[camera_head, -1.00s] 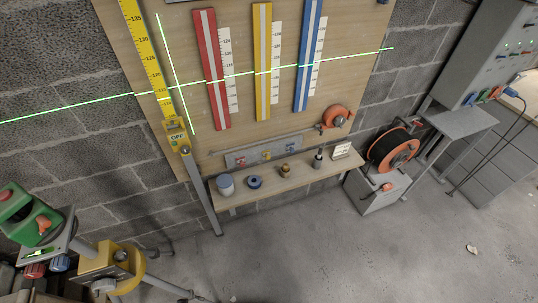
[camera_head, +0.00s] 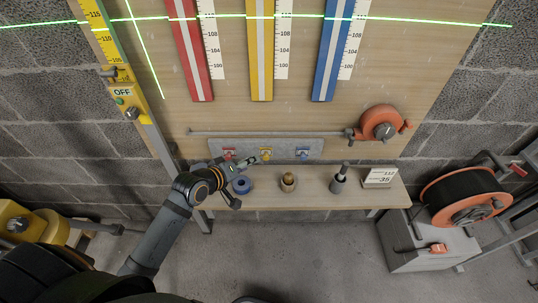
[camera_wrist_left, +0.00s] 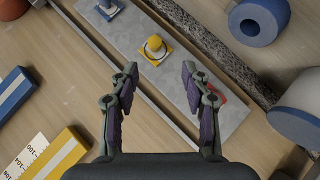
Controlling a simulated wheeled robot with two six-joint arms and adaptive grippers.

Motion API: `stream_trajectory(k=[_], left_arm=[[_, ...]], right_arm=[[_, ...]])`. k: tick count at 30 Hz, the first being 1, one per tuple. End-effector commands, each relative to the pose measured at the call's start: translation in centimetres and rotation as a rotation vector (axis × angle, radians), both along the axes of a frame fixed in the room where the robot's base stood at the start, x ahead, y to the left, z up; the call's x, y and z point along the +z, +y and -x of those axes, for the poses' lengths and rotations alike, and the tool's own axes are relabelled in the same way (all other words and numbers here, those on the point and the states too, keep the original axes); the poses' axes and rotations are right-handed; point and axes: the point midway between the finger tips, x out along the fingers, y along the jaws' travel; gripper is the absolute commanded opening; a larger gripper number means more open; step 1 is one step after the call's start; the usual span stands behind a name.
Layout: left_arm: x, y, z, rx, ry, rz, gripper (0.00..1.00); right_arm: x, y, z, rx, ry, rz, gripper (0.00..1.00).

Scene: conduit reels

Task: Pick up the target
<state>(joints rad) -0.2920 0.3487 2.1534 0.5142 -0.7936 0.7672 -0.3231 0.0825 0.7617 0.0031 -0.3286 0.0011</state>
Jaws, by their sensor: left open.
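A grey strip (camera_head: 210,147) on the wooden board holds three small pieces: red (camera_head: 229,153), yellow (camera_head: 265,153) and blue (camera_head: 303,154). I cannot tell from the look alone which is the target. My left gripper (camera_head: 251,162) is by the strip, near the yellow piece. In the left wrist view my left gripper (camera_wrist_left: 157,76) is open and empty. The yellow piece (camera_wrist_left: 154,47) lies just beyond its fingertips, roughly between them. The red piece (camera_wrist_left: 217,93) is partly hidden behind the right finger. The blue piece (camera_wrist_left: 109,9) is farther off at the top. My right gripper is out of view.
A metal rod (camera_head: 270,133) runs above the strip to an orange reel (camera_head: 382,124). A cable reel (camera_head: 465,200) stands right.

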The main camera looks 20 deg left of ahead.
Motion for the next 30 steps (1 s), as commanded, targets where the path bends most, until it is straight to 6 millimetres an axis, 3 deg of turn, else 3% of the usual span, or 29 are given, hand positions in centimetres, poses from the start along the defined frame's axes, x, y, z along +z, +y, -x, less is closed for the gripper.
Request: stream_trajectory(k=[3, 11, 21, 28, 30], left_arm=[[-1.2, -0.7, -1.8, 0.002, -0.002, 0.005, 0.47], [-1.8, -1.2, -3.0, -0.001, -0.002, 0.000, 0.47], [-3.8, -3.1, -7.0, -0.001, -0.002, 0.000, 0.47], [-3.9, -3.1, -7.2, -0.001, -0.001, -0.002, 0.47], [-3.9, -3.1, -7.2, -0.001, -0.001, -0.002, 0.41]], right_arm=[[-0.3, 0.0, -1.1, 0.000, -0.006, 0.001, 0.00], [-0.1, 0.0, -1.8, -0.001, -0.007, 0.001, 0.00], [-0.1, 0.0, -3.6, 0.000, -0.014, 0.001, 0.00], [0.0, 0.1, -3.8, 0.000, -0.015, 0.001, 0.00], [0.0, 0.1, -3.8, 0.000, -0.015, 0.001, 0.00]])
